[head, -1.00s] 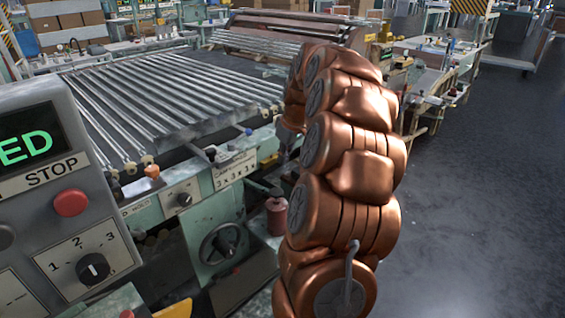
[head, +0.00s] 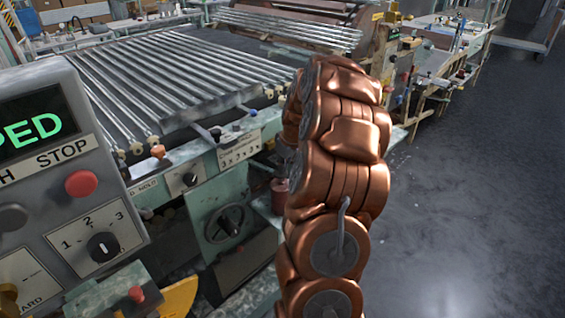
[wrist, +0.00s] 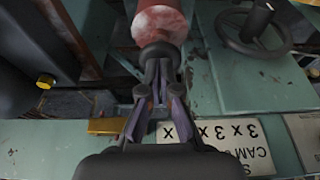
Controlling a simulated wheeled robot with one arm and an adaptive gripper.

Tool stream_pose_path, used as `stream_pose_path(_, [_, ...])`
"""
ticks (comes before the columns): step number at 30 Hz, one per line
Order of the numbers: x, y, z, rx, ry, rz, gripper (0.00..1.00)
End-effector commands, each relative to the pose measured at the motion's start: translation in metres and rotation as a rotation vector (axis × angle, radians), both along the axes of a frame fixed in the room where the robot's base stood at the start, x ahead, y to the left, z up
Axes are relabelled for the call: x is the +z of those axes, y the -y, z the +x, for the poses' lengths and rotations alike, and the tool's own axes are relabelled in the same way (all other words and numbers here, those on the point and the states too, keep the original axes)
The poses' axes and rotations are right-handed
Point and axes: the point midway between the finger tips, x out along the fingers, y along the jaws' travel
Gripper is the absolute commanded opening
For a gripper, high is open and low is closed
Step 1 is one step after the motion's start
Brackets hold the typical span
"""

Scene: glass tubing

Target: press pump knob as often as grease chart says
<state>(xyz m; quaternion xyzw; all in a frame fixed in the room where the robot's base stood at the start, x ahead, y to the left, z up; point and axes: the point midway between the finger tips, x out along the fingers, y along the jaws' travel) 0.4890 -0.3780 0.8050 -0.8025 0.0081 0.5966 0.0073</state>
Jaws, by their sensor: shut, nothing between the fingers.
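My gripper (wrist: 160,72) is shut and empty in the wrist view. Its fingertips point at a dark round knob (wrist: 157,51) at the near end of a worn red cylinder (wrist: 160,20); I cannot tell whether they touch it. The red cylinder shows in the head view (head: 279,187), partly covered by my arm, which hides my gripper there.
A grey control box (head: 60,170) with a red stop button (head: 81,184) and a 1-2-3 dial (head: 103,247) stands at the left. A handwheel (head: 223,223) is left of the red cylinder. Glass tubes (head: 170,75) lie on the machine. Open floor (head: 470,200) is at the right.

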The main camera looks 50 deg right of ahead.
Motion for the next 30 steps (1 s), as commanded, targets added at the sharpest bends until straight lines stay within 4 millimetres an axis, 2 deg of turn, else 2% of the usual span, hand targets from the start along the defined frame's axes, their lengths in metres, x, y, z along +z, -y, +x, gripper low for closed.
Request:
stream_pose_path(8, [-0.002, 0.000, 0.000, 0.000, 0.000, 0.000, 0.00])
stream_pose_path(15, [-0.024, 0.000, 0.000, 0.000, 0.000, 0.001, 0.00])
stream_pose_path(26, [-0.023, 0.000, 0.000, 0.002, -0.003, 0.002, 0.00])
stream_pose_path(30, [-0.014, -0.001, 0.000, 0.002, -0.001, 0.000, 0.00])
